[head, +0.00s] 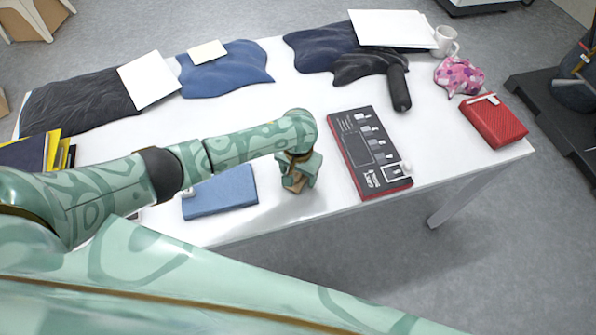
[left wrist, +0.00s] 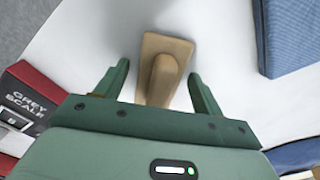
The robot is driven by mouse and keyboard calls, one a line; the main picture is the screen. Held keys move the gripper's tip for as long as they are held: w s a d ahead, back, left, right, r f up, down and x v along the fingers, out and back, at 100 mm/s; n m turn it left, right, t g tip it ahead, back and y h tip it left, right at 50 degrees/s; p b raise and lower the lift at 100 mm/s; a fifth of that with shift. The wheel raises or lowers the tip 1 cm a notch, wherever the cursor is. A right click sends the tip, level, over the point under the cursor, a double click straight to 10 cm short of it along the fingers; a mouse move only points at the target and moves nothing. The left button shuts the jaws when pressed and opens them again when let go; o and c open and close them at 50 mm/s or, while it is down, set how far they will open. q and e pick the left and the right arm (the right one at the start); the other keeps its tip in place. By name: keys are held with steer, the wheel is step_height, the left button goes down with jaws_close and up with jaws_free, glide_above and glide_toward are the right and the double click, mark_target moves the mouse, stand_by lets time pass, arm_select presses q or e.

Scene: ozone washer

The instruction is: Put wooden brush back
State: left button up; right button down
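The wooden brush, a tan wooden block with a raised handle, lies on the white table near its front edge. In the left wrist view the brush (left wrist: 166,58) shows between my left gripper's two green fingers (left wrist: 153,88). The fingers are spread, with a gap on each side of the handle. In the head view my left gripper (head: 297,186) points down at the brush, which it mostly hides. I cannot tell the exact height of the fingertips over the table. My right gripper is not in view.
A red and black grey-scale board (head: 368,150) lies right of the gripper, and a blue book-like case (head: 222,192) lies left. Dark and blue cloths (head: 225,68), a black handled item (head: 399,88), a mug (head: 445,41), pink cloth (head: 459,75) and red case (head: 494,121) lie farther back.

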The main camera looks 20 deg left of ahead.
arm_select(q)
step_height(320, 180, up, 12)
steer(key=p, duration=0.6)
steer(key=shift+r+p, duration=0.15)
steer(key=shift+p, duration=0.2)
